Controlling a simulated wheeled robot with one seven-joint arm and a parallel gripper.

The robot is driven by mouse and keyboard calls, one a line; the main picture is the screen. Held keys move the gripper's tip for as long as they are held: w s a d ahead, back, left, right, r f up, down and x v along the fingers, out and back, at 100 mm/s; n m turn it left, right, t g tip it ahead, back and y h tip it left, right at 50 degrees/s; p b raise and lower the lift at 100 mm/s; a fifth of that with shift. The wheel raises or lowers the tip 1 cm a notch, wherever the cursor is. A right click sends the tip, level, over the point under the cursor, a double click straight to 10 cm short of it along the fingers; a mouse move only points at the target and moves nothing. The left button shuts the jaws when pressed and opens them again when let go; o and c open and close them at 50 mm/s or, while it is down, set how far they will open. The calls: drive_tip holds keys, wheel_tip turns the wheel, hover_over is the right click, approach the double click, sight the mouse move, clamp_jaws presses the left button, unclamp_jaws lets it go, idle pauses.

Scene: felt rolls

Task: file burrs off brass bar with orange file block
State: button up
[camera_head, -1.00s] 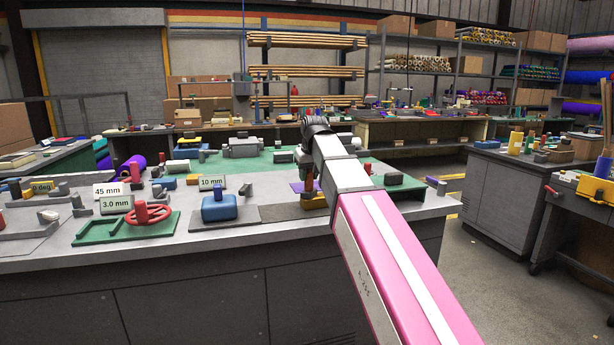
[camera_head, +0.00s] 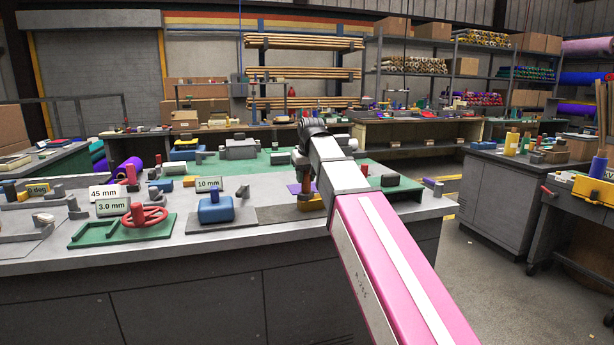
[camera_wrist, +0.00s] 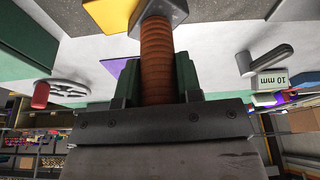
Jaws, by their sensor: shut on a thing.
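My gripper (camera_wrist: 155,75) is shut on the brown ribbed handle of the orange file block, with a green-faced finger on each side. The handle ends in a grey collar, and the block's orange-yellow body (camera_wrist: 106,12) shows past it at the top of the wrist view. In the head view the orange file block (camera_head: 311,204) is low at the bench's front right, partly behind my arm. I cannot make out the brass bar or burrs, nor whether the block touches anything.
A blue block (camera_head: 215,209) on a grey plate and a red handwheel (camera_head: 144,215) on a green base stand to the left. A purple patch (camera_head: 294,188) lies beside my gripper. A dark knob on a green plate (camera_head: 400,191) is to the right.

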drive_tip(key=shift+s+a, duration=0.3)
drive_tip(key=shift+s, duration=0.4)
drive_tip(key=shift+r, duration=0.15)
drive_tip(key=shift+r, duration=0.7)
drive_tip(key=shift+r, duration=2.55)
drive_tip(key=shift+w, duration=0.15)
